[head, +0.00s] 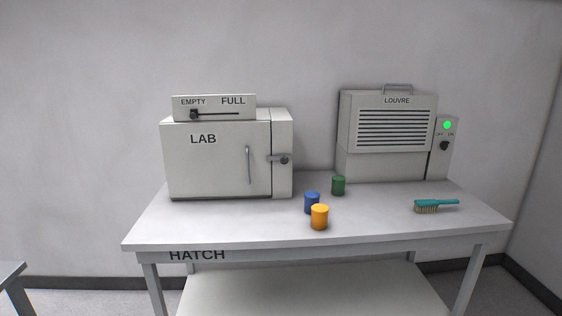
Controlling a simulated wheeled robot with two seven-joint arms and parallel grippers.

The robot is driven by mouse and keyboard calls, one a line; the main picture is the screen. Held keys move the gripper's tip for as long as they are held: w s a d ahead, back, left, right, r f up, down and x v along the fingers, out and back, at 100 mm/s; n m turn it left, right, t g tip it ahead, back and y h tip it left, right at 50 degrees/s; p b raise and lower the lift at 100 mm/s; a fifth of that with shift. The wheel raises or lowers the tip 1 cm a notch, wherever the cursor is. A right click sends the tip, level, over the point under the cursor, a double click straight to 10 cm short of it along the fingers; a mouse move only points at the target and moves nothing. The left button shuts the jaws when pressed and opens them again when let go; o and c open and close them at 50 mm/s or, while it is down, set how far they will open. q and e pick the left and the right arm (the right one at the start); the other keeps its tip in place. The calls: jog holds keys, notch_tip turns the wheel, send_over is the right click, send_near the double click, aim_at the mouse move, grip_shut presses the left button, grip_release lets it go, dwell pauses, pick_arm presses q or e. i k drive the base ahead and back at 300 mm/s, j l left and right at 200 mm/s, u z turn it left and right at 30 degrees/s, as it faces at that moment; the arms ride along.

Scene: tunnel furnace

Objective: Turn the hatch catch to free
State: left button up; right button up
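A grey box marked LAB (225,170) stands at the left of the table, its front door closed. A vertical bar handle (248,165) is on the door. A small catch (278,159) with a dark round pivot sits right of the handle. Its bar lies roughly level and reaches from the right side panel across the door's edge. The word HATCH (197,255) is on the table's front edge, below the LAB box. Neither of my grippers is in view.
The table (240,223) also bears blue (311,203), orange (319,217) and green (338,185) cylinders, a teal brush (435,205) and a LOUVRE unit (388,135) with a green light. An EMPTY/FULL slider panel (215,108) tops the LAB box. The table's front left is clear.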

aim_at(283, 159)
jog(key=i+j, duration=0.25)
jog(key=i, duration=0.2)
jog(key=i+j+z, duration=0.1)
jog(key=i+j, duration=0.2)
jog(key=i, duration=0.15)
jog(key=i+j+z, duration=0.1)
jog(key=i+j, duration=0.2)
jog(key=i, duration=0.15)
